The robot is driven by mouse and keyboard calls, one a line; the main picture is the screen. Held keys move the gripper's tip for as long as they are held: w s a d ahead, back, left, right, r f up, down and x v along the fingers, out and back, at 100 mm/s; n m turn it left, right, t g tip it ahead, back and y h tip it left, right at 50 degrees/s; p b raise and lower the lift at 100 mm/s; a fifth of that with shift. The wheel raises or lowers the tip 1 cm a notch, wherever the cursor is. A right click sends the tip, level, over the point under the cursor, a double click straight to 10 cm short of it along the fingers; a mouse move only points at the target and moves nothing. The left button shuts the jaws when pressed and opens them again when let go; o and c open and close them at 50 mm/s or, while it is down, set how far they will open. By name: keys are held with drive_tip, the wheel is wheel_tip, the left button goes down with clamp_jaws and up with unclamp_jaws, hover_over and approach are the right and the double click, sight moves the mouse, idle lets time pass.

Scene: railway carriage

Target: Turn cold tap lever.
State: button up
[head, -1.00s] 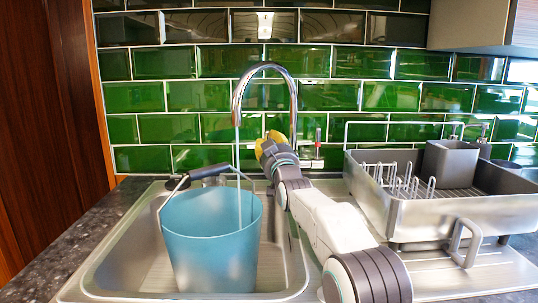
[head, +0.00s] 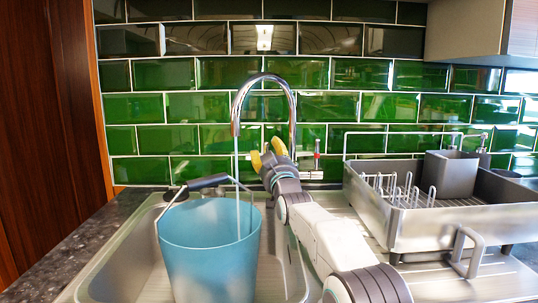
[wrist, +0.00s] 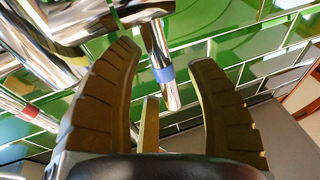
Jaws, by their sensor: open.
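The cold tap lever (wrist: 157,50) is a chrome rod with a blue ring. In the wrist view it reaches down between the yellow fingers of my open gripper (wrist: 163,58); I cannot tell whether any finger touches it. In the head view my gripper (head: 268,152) is behind the sink by the foot of the chrome tap (head: 264,77) and hides the cold lever. The hot lever, with a red mark (head: 317,147), stands to the right and also shows in the wrist view (wrist: 28,112). A thin pale stream hangs from the spout.
A blue bucket (head: 205,250) with a dark handle grip stands in the metal sink (head: 120,270) under the spout. A grey dish rack (head: 440,228) stands right of my arm. A green tiled wall (head: 165,106) closes the back.

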drive_tip(key=shift+s, duration=0.15)
drive_tip(key=v, duration=1.1)
drive_tip(key=shift+s, duration=0.35)
drive_tip(key=shift+d+f, duration=0.15)
idle(0.3)
